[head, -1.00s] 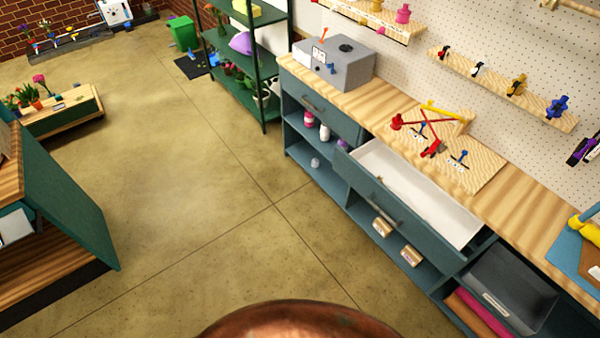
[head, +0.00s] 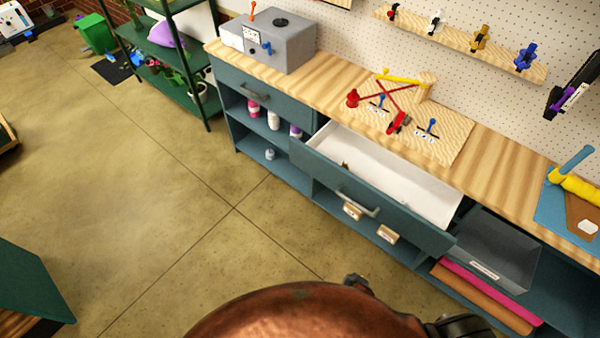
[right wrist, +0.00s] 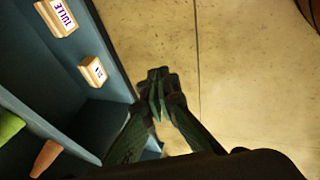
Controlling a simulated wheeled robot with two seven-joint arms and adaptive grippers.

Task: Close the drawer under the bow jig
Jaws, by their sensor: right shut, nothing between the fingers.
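The drawer (head: 405,222) under the bow jig is pulled out, and its white inside shows. Its front is teal with a grey bar handle (head: 357,203). The bow jig (head: 455,138) is a wooden board with red, yellow and blue parts on the bench top above. My right gripper (right wrist: 158,76) is shut and empty in the right wrist view, over the floor beside the open shelves. The drawer cannot be made out in that view. In the head view, small dark parts of mine show at the bottom, but no fingers are clear. My left gripper is not in view.
Wooden label blocks (head: 387,235) sit on the shelf below the drawer; one reads TULLE (right wrist: 57,17) in the right wrist view. A grey bin (head: 497,250) and rolls (head: 485,295) are at right. The floor (head: 150,190) before the bench is clear.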

